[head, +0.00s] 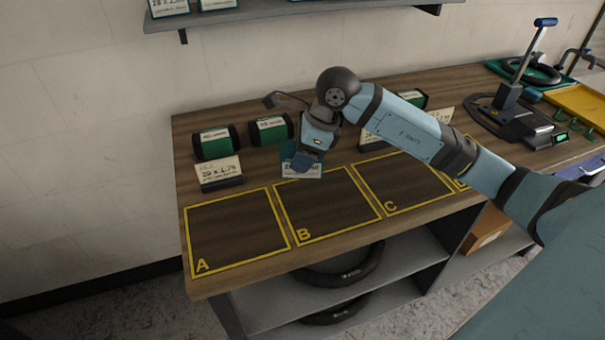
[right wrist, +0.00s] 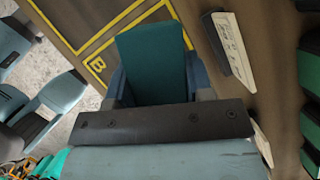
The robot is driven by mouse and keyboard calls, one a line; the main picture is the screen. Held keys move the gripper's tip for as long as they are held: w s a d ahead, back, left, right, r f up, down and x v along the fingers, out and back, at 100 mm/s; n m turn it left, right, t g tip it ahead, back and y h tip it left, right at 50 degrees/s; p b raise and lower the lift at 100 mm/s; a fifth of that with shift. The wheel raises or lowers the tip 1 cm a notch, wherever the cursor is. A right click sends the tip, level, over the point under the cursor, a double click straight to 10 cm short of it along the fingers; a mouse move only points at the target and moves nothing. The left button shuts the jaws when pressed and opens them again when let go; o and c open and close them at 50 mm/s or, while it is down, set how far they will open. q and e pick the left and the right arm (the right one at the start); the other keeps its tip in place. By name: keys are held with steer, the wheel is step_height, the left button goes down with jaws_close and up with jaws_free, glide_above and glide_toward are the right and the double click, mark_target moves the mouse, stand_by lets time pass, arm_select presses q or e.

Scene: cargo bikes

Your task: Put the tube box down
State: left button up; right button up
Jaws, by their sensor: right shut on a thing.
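My right gripper (head: 306,163) is shut on a teal tube box (right wrist: 152,62). In the right wrist view the box sits between the two fingers (right wrist: 158,85), with the yellow outline of square B (head: 330,205) beside it. In the head view the gripper is at the back edge of square B, pointing down, and hides most of the box. A strip of teal (head: 287,153) shows left of the gripper, with a white label (head: 302,174) just below. I cannot tell whether the box touches the bench.
Squares A (head: 235,232) and C (head: 402,182) are empty, as is B's visible area. A shelf (head: 290,12) is above; a tool stand (head: 507,100) is at right.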

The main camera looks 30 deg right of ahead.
steer(key=shift+f, duration=2.7)
steer(key=shift+f+b, duration=0.2)
steer(key=shift+b, duration=0.15)
steer(key=o, duration=1)
steer(key=shift+r, duration=0.1)
steer(key=shift+r+p, duration=0.2)
steer(key=shift+p, duration=0.1)
steer(key=v, duration=1.1)
steer(key=shift+d+r, duration=0.15)
steer(key=shift+r, duration=0.2)
steer(key=shift+s, duration=0.1)
